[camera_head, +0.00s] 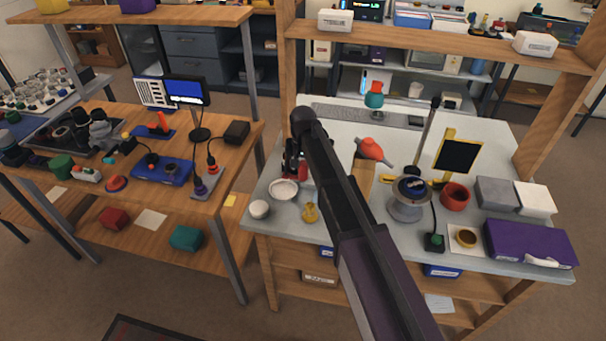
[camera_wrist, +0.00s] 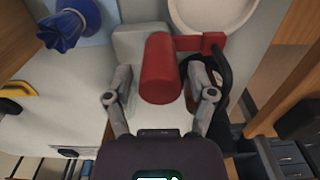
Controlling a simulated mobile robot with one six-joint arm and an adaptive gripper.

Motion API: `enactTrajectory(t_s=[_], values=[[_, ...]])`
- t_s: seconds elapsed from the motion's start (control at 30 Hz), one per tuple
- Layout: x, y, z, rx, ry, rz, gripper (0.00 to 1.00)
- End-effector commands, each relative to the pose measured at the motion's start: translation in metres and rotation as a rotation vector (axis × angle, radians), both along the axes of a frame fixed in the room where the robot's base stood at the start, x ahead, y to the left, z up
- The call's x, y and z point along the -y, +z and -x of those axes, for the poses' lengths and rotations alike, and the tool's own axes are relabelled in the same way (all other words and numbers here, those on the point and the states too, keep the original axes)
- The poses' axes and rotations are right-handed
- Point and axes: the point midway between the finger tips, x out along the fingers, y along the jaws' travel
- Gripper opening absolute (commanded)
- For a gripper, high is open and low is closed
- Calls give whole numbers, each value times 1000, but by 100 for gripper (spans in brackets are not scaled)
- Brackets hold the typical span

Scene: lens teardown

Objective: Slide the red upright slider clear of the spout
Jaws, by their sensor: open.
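The red upright slider (camera_wrist: 160,72) is a red cylinder standing between my gripper's fingers in the wrist view. A red bar (camera_wrist: 196,43) runs from near its top to the right. My gripper (camera_wrist: 160,84) is open, one finger to the left of the cylinder and one to the right. A gap shows on the left; on the right I cannot tell whether the finger touches. In the head view a bit of the slider's red (camera_head: 303,170) shows beside my gripper (camera_head: 292,163), at the left of the grey-white bench. I cannot make out the spout for certain.
A white bowl (camera_head: 284,190) is close in front of the slider; it also shows in the wrist view (camera_wrist: 212,12). A dark looped part (camera_wrist: 222,75) lies beside the right finger.

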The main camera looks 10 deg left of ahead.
Motion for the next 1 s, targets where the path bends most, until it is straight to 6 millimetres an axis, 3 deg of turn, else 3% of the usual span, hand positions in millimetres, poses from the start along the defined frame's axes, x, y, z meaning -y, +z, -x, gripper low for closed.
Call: enactTrajectory(t_s=[0.2,0.63,0.67,0.9,1.0], values=[[0,-12,0,0,0,0,71],[0,-13,0,0,0,0,71],[0,-13,0,0,0,0,68],[0,-13,0,0,0,0,0],[0,-13,0,0,0,0,0]])
